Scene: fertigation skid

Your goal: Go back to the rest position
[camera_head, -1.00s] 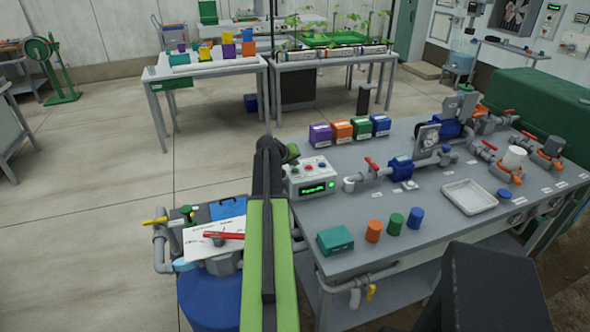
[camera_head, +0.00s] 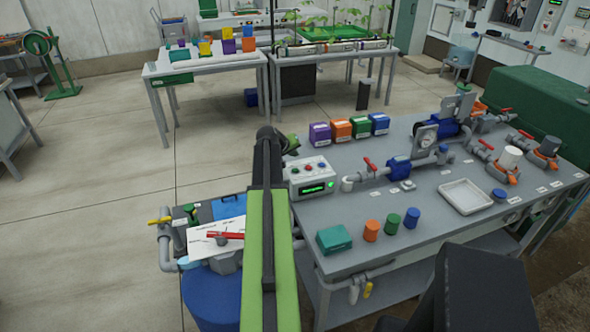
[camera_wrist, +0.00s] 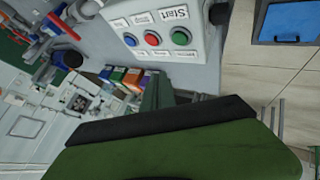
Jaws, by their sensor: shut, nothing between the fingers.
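My gripper (camera_wrist: 160,95) shows in the wrist view as a dark green finger beyond the black and green body at the bottom. It is shut and empty. In the head view my arm reaches forward, with its far end by the left edge of the grey bench (camera_head: 440,255). The control box (camera_head: 313,177) stands just right of that end, with a lit green display. Its face also shows in the wrist view (camera_wrist: 165,55), with blue, red and green buttons and a "Start" label. My gripper appears apart from the buttons; the exact gap cannot be told.
Four-colour boxes, including a purple one (camera_head: 320,134), stand at the bench's back. A teal box (camera_head: 334,239), small cylinders, a white tray (camera_head: 466,197) and pipework with red-handled valves occupy the bench. A blue barrel (camera_head: 212,298) stands left of my arm. The floor farther left is open.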

